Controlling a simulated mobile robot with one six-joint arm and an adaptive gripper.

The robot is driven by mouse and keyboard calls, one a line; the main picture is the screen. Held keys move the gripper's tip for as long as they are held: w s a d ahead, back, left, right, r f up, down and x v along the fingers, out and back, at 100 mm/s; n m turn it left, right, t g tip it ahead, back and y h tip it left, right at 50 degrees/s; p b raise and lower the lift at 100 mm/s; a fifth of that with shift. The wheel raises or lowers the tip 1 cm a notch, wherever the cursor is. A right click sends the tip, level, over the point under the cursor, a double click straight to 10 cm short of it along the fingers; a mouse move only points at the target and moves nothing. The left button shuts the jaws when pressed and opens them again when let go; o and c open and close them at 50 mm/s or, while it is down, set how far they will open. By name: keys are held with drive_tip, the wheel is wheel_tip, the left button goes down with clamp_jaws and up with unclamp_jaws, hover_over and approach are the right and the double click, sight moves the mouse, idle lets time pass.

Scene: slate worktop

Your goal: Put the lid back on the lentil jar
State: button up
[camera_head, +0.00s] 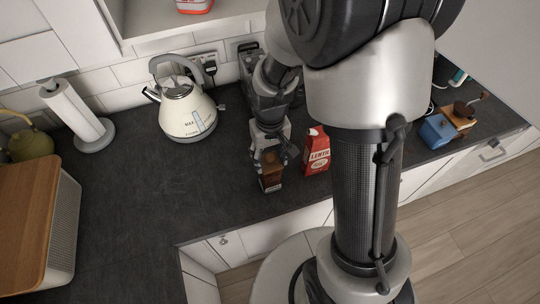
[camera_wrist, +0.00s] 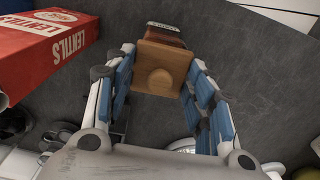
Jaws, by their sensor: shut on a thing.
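The wooden lid (camera_wrist: 160,72), square with a round knob, is between the blue-padded fingers of my gripper (camera_wrist: 161,58) in the wrist view. My gripper is shut on it. The lentil jar (camera_wrist: 166,34), dark brownish with a label, shows just beyond the lid's far edge. In the head view the jar (camera_head: 271,184) stands on the worktop directly below my gripper (camera_head: 270,162). The lid is at or very near the jar's top; I cannot tell whether it is seated or slightly above. The fingers hide part of the jar and lid.
A red lentils box (camera_head: 317,150) stands close to the right of the jar; it also shows in the wrist view (camera_wrist: 45,50). A kettle (camera_head: 187,112) and a paper roll (camera_head: 75,115) stand further left. A coffee grinder (camera_head: 440,130) is at right. The worktop (camera_head: 150,190) left of the jar is clear.

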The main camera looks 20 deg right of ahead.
idle(0.3)
drive_tip(key=o, duration=1.1)
drive_tip(key=shift+o, duration=0.3)
drive_tip(key=o, duration=0.4)
drive_tip(key=shift+o, duration=0.2)
drive_tip(key=shift+r+p, duration=2.8)
drive_tip(key=shift+r, duration=0.75)
drive_tip(key=shift+c, duration=0.2)
